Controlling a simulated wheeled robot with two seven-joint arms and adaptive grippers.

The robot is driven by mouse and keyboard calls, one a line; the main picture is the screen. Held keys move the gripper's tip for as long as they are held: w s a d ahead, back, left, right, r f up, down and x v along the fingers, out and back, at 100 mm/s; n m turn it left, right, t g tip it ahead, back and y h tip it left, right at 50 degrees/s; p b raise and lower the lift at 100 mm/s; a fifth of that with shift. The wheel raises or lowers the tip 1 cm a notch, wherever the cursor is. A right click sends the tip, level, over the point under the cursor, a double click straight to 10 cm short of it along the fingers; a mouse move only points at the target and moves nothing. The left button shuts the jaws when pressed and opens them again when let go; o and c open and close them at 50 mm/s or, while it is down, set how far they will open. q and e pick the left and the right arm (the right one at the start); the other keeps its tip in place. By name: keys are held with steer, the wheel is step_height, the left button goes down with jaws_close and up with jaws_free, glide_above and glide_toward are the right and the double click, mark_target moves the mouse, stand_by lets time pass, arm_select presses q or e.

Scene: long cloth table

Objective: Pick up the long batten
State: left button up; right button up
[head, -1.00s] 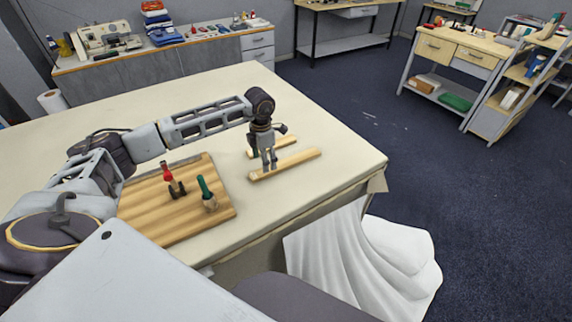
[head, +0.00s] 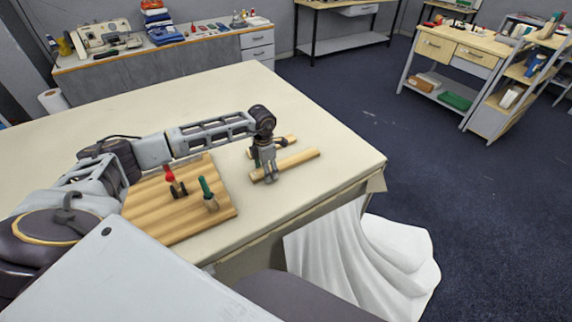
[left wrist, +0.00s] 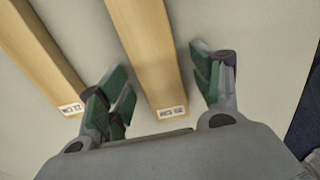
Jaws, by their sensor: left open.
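Two pale wooden battens lie side by side on the table. The nearer one (head: 302,158) looks like the longer; the farther one (head: 286,142) is partly hidden behind my gripper. My left gripper (head: 269,180) is open at the left end of the long batten. In the left wrist view the long batten (left wrist: 148,50) lies between the two open green-padded fingers (left wrist: 165,88), with a gap on each side. The shorter batten (left wrist: 38,50) lies left of the fingers there. My right gripper is not in view.
A striped wooden board (head: 150,212) lies left of the battens, with a red-handled tool (head: 172,178) and a green-handled tool (head: 207,193) on it. The table's right edge is near the battens. The cloth table (head: 200,110) is clear behind them.

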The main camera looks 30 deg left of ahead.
arm_select(q)
steer(key=shift+c, duration=0.2)
steer(key=c, duration=1.2)
steer(key=shift+o, duration=0.2)
steer(key=shift+r, duration=0.2)
step_height(320, 180, up, 8)
steer(key=shift+b, duration=0.75)
steer(key=shift+r, duration=0.85)
